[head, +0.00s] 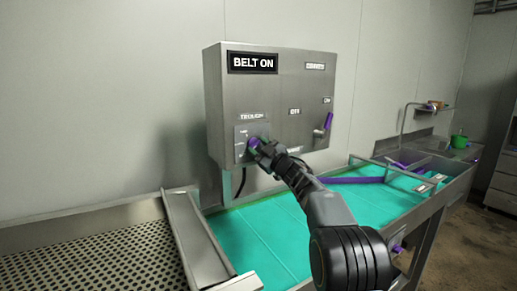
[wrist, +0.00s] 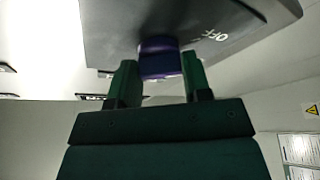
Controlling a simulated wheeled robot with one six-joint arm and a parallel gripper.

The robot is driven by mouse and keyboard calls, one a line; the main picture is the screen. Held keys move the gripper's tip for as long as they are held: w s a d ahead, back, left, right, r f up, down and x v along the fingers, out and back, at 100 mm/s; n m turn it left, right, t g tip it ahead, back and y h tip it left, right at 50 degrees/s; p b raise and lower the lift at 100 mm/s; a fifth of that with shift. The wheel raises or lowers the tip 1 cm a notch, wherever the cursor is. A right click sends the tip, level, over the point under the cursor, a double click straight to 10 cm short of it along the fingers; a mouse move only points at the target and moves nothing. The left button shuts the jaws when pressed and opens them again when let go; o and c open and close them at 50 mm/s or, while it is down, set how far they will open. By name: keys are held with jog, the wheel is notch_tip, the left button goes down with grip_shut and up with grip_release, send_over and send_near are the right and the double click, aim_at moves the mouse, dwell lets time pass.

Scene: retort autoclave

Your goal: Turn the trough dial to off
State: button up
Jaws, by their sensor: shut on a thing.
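The trough dial (wrist: 160,64) is a purple knob on the front of the steel control box (head: 285,85). It sits low on the left of the box, under the label "TROUGH", and shows only partly in the head view (head: 254,142). My gripper (wrist: 160,75) has its two fingers on either side of the knob and is shut on it. In the wrist view the word "OFF" (wrist: 215,35) is on the plate to the right of the knob. The dial's pointer is hidden, so its setting cannot be read.
A purple lever (head: 323,126) is on the box's right, near "ON" and "OFF" labels. A "BELT ON" sign (head: 252,63) is at its top left. Below lie a teal-floored trough (head: 255,240) and a perforated steel tray (head: 90,265). A green cup (head: 459,142) stands far right.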

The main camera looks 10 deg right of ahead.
jog(key=shift+n+g, duration=0.4)
jog(key=shift+n, duration=0.7)
jog(key=shift+n+y, duration=0.3)
jog(key=o, duration=0.9)
jog(key=b+v, duration=0.4)
jog(key=v, duration=0.9)
jog(key=shift+s+d+b, duration=0.25)
jog(key=shift+s+b, duration=0.1)
jog(key=shift+b, duration=0.05)
jog(key=shift+w, duration=0.1)
